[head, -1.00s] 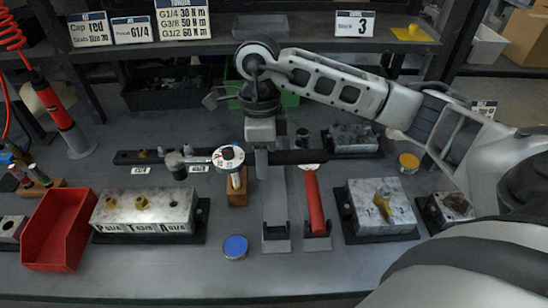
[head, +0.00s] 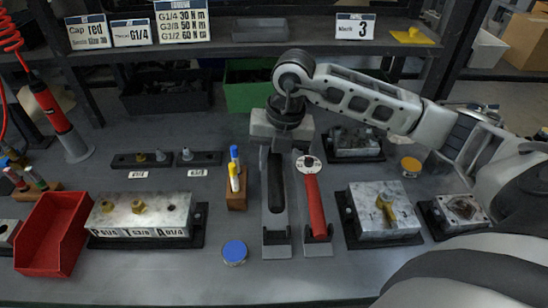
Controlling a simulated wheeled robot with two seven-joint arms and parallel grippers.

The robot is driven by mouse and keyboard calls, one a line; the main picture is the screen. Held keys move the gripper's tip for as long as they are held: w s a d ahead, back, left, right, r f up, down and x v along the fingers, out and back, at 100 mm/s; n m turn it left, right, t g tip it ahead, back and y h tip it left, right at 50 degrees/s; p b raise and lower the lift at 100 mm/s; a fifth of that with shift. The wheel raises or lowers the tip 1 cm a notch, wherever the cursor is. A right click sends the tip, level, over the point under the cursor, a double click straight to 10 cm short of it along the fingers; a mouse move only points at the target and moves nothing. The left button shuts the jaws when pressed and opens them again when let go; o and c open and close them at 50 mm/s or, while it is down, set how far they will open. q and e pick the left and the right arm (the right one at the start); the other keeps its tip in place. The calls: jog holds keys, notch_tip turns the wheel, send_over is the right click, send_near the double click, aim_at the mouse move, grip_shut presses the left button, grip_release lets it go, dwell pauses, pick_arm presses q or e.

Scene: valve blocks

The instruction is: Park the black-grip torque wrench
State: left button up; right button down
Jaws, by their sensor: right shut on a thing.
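The black-grip torque wrench (head: 276,188) points lengthwise along the left grey cradle (head: 276,242). Its black grip shows over the cradle's base plate, towards the front fork. Its head end is hidden behind my gripper and wrist. My right gripper (head: 276,145) is shut on the wrench at the back of the cradle, seen from above. I cannot tell whether the wrench touches the cradle. A red-grip torque wrench (head: 315,205) lies in the right cradle (head: 318,247) beside it. My left gripper is not in view.
A valve block with brass fittings (head: 140,218) and a red bin (head: 52,235) stand left. A pen holder (head: 236,200) is close left of the cradle, with a blue cap (head: 234,251) in front. Another valve block (head: 385,212) stands right. The front bench strip is mostly clear.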

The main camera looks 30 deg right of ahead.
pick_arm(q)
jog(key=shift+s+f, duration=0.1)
pick_arm(e)
jog(key=shift+s+a+f, duration=0.15)
jog(key=shift+s, duration=0.1)
notch_tip(320, 180, down, 2)
jog(key=b, duration=0.2)
jog(key=shift+f+b, duration=0.15)
jog(key=shift+b, duration=0.15)
jog(key=shift+f+b, duration=0.9)
jog(key=shift+f, duration=0.25)
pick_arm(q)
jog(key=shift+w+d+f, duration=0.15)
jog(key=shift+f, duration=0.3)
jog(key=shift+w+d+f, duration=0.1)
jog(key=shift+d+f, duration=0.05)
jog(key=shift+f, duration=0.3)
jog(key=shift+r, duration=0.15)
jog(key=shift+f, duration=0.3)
pick_arm(e)
jog(key=shift+f, duration=0.1)
